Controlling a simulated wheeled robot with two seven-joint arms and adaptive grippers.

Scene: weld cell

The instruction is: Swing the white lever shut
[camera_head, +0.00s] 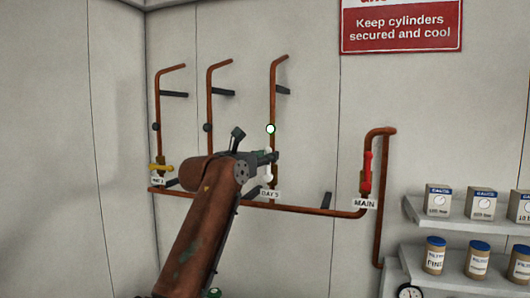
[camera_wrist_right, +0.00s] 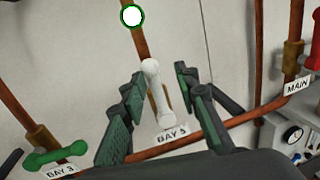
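The white lever (camera_wrist_right: 153,85) stands nearly in line with its copper pipe, above a BAY 5 tag (camera_wrist_right: 171,134). In the head view the white lever (camera_head: 268,174) is partly covered by my right gripper (camera_head: 269,158). In the right wrist view my right gripper (camera_wrist_right: 159,80) is open, with its dark fingers on either side of the white lever. A gap shows between each finger and the lever; contact cannot be seen. My left gripper is not in view.
A green lever (camera_wrist_right: 55,157) at BAY 3 lies across its pipe. A yellow lever (camera_head: 161,168) is at left and an upright red lever (camera_head: 367,172) at MAIN. A low copper pipe (camera_head: 320,211) links the risers. Shelves (camera_head: 465,235) with boxes and jars stand at right.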

